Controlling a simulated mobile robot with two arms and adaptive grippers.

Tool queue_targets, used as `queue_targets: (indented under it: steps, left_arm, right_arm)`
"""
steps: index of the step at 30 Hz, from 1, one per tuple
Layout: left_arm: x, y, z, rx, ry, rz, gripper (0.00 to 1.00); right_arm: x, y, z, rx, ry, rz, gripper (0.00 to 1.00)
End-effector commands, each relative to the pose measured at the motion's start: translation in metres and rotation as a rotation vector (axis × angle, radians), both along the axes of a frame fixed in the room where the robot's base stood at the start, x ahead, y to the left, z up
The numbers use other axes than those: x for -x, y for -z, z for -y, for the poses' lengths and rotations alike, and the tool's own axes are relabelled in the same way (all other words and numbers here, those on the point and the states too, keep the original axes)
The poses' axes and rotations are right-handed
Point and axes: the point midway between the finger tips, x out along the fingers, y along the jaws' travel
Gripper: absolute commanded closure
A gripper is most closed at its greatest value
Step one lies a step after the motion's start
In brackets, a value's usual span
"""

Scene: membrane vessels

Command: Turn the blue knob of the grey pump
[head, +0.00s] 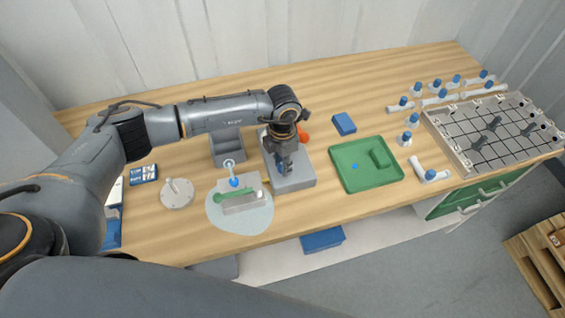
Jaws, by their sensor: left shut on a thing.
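The grey pump (298,182) is a box-shaped unit on the wooden table, near the middle of the front half. A red-orange part (303,134) shows at its back right. My left gripper (286,168) points down over the top of the pump, with its fingers shut at the place of the blue knob. The fingers hide most of the knob, so its angle cannot be told. My right gripper is not in view.
Left of the pump are a grey open box (228,152), a white-and-grey block on a pale round mat (226,221) and a round grey disc (177,194). Right are a green tray (349,181), a blue box (344,124), several blue-capped white fittings and a metal grid plate (459,146).

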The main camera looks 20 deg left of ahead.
Motion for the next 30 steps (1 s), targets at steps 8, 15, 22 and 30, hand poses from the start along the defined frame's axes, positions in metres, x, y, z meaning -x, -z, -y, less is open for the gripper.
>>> queue_targets:
  steps: [8, 15, 22, 30]
  left_arm:
    - [0.0, 0.003, -0.001, -0.001, -0.207, 0.0, 1.0]
    - [0.0, 0.003, -0.001, -0.001, -0.435, -0.001, 1.0]
    - [0.0, 0.003, -0.001, -0.002, -0.654, -0.002, 1.0]
    - [0.0, 0.003, -0.001, -0.001, -0.91, -0.001, 1.0]
  right_arm:
    - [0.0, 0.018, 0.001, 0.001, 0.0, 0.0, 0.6]
    - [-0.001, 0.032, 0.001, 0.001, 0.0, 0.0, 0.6]
    - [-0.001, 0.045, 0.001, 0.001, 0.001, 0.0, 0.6]
    - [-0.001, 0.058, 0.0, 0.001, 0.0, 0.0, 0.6]
